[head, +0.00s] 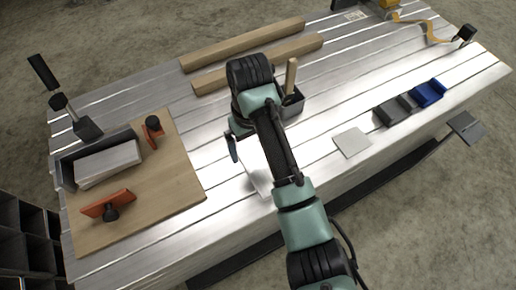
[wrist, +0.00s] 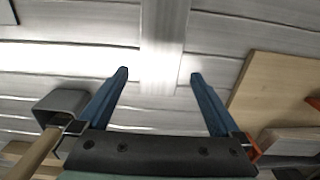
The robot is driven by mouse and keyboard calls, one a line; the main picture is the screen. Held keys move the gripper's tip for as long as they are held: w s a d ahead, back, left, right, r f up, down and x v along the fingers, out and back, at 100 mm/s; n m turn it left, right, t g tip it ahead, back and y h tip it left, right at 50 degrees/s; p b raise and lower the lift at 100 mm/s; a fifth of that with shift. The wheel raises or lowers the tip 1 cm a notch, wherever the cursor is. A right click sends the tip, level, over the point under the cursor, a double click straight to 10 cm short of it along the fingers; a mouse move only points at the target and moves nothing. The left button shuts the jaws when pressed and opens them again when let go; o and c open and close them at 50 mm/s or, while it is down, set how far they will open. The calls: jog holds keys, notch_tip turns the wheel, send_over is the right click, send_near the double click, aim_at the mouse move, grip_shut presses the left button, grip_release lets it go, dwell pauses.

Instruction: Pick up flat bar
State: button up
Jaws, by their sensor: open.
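A plain pale metal strip, which looks like the flat bar (wrist: 164,45), lies on the slatted metal top in the wrist view. It runs from the top edge down to between my fingertips. In the head view a pale piece (head: 261,183) beside my arm seems to be the same bar, with the rest hidden by the arm. My gripper (wrist: 159,75) is open and empty, with one blue finger to each side of the strip's line. It looks above the strip, but the exact gap cannot be told. In the head view my arm hides most of the gripper.
A dark box (head: 293,104) with a wooden-handled tool (head: 290,75) stands close beside my gripper. A wooden board (head: 170,198) with orange clamps lies left. Two wooden bars (head: 243,44) lie behind. A pale square plate (head: 352,142) and a blue block (head: 428,93) are right.

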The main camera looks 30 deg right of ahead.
aim_at(252, 157)
notch_tip(252, 157, down, 4)
jog(key=shift+f+b, duration=0.1)
jog(key=shift+b, duration=0.9)
jog(key=shift+c, duration=0.2)
grip_shut()
